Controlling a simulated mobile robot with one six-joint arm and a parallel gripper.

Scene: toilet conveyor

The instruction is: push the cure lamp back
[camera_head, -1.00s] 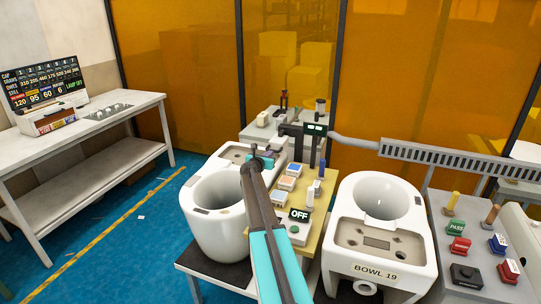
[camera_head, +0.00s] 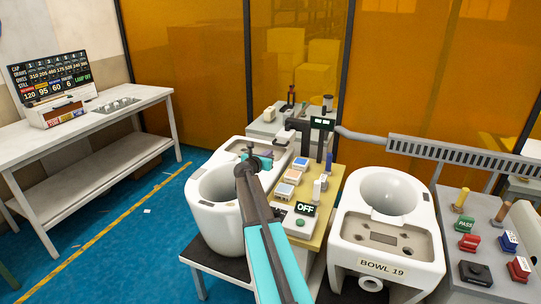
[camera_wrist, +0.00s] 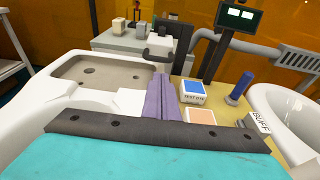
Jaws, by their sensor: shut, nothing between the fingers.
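The cure lamp appears to be the pale head with a dark handle (camera_wrist: 160,42) on a dark arm from a black post with a small green display; it also shows in the head view (camera_head: 298,123). Its arm reaches left from the post, near the back right of the left toilet bowl. My gripper (camera_wrist: 162,88) has purple fingers, shut and empty. In the wrist view it points at the lamp from the near side, and a gap seems to remain.
A grey duct (camera_head: 455,155) runs right. Orange screens stand behind. Blue floor is open at left.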

